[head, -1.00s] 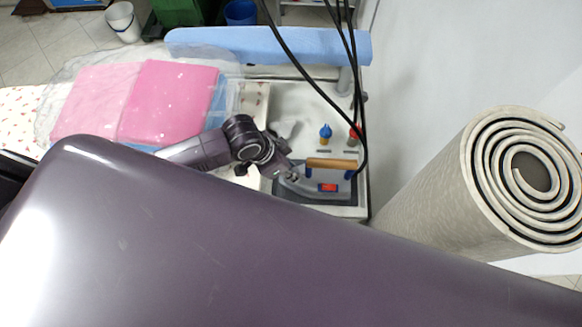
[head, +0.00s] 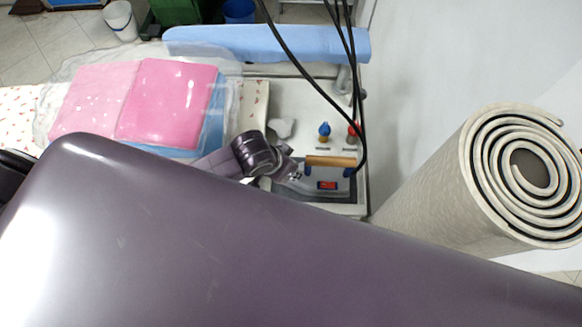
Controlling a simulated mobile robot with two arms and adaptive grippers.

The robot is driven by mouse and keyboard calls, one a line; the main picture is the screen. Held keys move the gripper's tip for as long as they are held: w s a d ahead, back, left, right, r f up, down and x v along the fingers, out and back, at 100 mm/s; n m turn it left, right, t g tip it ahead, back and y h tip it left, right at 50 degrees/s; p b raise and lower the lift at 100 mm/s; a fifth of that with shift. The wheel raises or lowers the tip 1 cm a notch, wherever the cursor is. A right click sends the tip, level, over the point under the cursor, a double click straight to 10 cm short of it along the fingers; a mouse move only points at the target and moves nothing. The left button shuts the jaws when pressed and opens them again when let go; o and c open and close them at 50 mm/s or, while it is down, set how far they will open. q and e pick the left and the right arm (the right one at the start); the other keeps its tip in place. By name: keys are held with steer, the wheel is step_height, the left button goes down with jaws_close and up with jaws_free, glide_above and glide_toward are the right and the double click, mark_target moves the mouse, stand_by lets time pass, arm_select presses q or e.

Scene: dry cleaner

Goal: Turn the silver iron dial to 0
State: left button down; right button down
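The silver iron (head: 322,186) sits on a dark rest at the front right of the white table. It has a wooden handle (head: 330,161) and a small red panel on its side. Its dial cannot be made out at this size. My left gripper (head: 294,176) is at the left end of the iron, very close to it. Its fingers are too small and dark to show whether they are open or shut, or whether they touch the iron. My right gripper is not in view.
Black cables (head: 318,88) hang down to the iron. Small blue and red knobs (head: 324,130) stand behind it. Pink folded cloths in plastic (head: 165,105) lie at left, a blue padded board (head: 270,44) behind. A rolled mat (head: 450,190) stands at right.

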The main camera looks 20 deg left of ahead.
arm_select(q)
steer(key=shift+w+r, duration=0.1)
steer(key=c, duration=1.7)
jaws_free()
steer(key=v, duration=1.2)
